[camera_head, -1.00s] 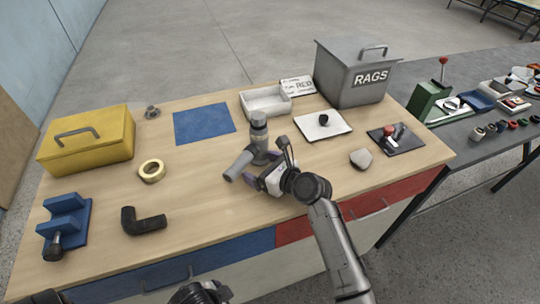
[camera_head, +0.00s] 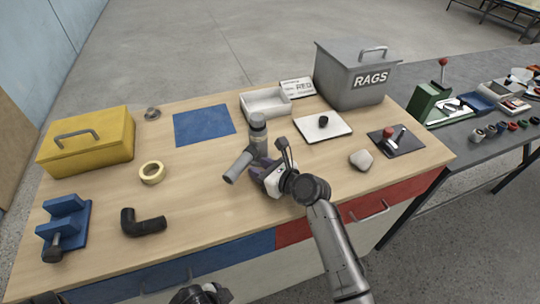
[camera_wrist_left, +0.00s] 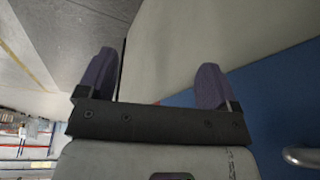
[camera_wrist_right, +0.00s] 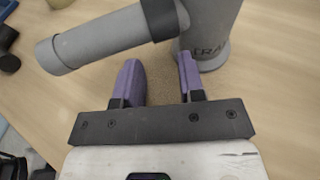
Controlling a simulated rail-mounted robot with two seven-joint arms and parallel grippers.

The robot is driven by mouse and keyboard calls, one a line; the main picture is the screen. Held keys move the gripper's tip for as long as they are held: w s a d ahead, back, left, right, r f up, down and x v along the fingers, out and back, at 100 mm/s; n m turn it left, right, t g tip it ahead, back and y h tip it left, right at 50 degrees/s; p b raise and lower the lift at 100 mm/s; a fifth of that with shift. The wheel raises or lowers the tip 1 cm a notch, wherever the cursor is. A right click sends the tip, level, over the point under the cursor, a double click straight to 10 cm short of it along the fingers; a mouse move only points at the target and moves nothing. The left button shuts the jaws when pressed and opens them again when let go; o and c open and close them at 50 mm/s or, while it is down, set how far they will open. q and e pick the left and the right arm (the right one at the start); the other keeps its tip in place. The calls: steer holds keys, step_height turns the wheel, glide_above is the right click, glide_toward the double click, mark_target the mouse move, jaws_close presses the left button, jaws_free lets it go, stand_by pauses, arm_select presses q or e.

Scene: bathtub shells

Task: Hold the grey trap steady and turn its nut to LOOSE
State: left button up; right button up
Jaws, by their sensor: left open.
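The grey trap (camera_head: 258,146) stands upright near the middle of the bench, with a capped top and a side pipe (camera_head: 238,167) slanting toward the front left. In the right wrist view its side pipe (camera_wrist_right: 100,38) crosses above the fingers and has a dark collar (camera_wrist_right: 160,16); I cannot tell which part is the nut. My right gripper (camera_wrist_right: 158,75) is open just in front of the trap, its fingers below the pipe, bare bench between them. The trap's base is beside the right finger. My left gripper (camera_wrist_left: 156,82) is open and empty, low before the bench front.
A yellow toolbox (camera_head: 88,140), tape roll (camera_head: 152,172), black elbow (camera_head: 142,221) and blue vise (camera_head: 64,222) are on the left. A white tray (camera_head: 266,103), white board (camera_head: 322,127), grey rags bin (camera_head: 352,78) and stone (camera_head: 361,159) are behind and right.

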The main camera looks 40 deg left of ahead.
jaws_close()
steer(key=c, duration=0.6)
jaws_free()
steer(key=o, duration=1.6)
steer(key=shift+c, duration=0.2)
